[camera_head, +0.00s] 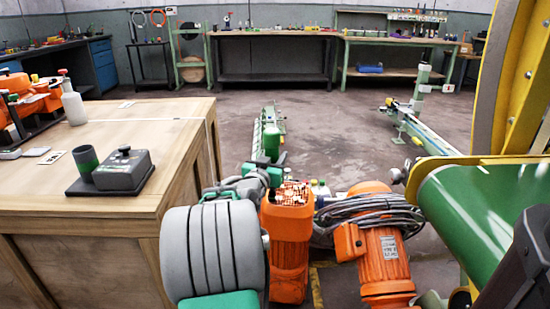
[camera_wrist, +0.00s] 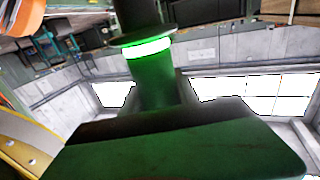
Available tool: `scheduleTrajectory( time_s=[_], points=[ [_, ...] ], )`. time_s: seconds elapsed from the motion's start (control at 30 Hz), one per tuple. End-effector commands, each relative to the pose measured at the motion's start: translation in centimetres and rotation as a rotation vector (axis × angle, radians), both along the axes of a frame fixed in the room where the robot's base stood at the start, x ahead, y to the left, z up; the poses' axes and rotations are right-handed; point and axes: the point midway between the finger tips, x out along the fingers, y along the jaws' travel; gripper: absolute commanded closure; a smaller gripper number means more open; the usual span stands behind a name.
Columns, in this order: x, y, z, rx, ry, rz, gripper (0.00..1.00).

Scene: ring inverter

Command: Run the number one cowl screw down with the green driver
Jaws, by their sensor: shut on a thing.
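My gripper (camera_head: 246,182) is low in the middle of the head view, partly hidden behind my grey arm. It is shut on the green driver (camera_head: 271,143), whose upright green cylinder rises above the hold. In the wrist view the driver (camera_wrist: 155,85) fills the middle, with a bright green ring and a black part at the top. An orange motor (camera_head: 287,235) with a red grille-like cowl (camera_head: 292,193) stands just right of the gripper. I cannot make out the number one screw, the driver's tip, or whether they touch.
A second orange motor (camera_head: 385,255) with coiled grey cable (camera_head: 370,208) stands to the right, beside a green conveyor (camera_head: 480,205). A wooden bench (camera_head: 130,130) at left carries a grey box (camera_head: 124,168), a dark cup (camera_head: 86,162) and a bottle (camera_head: 73,105).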

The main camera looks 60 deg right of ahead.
Motion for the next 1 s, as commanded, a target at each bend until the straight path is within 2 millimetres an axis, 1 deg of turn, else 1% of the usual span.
scheduleTrajectory(
  time_s=[0.7, 1.0],
  points=[
    [0.0, 0.0, 4.9, -0.006, -0.003, 0.0, 1.0],
    [0.0, 0.0, 5.1, -0.006, -0.003, 0.0, 1.0]
  ],
)
